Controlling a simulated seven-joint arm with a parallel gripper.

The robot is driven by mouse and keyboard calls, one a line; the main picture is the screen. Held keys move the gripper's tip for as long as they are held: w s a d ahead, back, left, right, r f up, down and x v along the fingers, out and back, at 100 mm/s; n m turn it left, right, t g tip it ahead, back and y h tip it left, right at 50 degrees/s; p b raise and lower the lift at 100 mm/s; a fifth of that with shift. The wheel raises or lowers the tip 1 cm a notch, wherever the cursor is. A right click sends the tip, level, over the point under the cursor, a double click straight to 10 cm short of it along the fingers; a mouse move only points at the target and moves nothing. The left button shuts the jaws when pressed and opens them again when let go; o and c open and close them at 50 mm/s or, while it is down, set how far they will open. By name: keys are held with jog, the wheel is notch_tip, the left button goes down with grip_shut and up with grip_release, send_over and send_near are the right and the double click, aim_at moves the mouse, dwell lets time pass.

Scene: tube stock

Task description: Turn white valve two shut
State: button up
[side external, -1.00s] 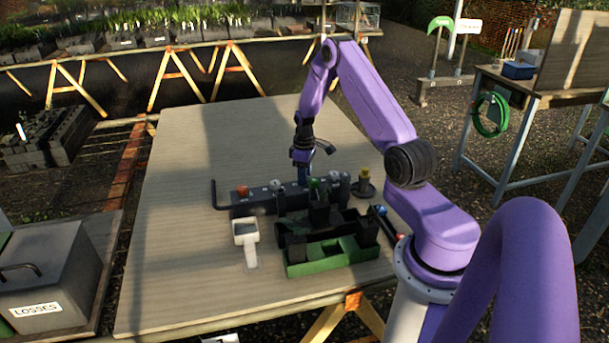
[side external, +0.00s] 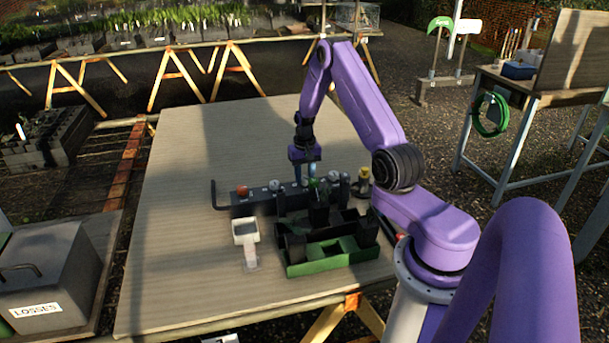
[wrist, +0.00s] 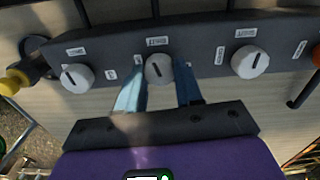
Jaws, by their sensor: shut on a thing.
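The dark manifold (wrist: 205,45) carries three white valves in a row, each a round knob with a dark pointer line. The left white valve (wrist: 77,78) and right white valve (wrist: 249,61) have slanted lines and are free.
An orange knob (side external: 242,191) ends the manifold's row. A yellow-topped piece (side external: 364,174) stands close right. The left tabletop is clear.

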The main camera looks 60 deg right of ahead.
aim_at(305, 177)
jog(key=shift+m, duration=1.5)
jog(key=o, duration=1)
jog(key=shift+o, duration=0.2)
notch_tip(305, 177, up, 18)
jog(key=shift+f, duration=0.25)
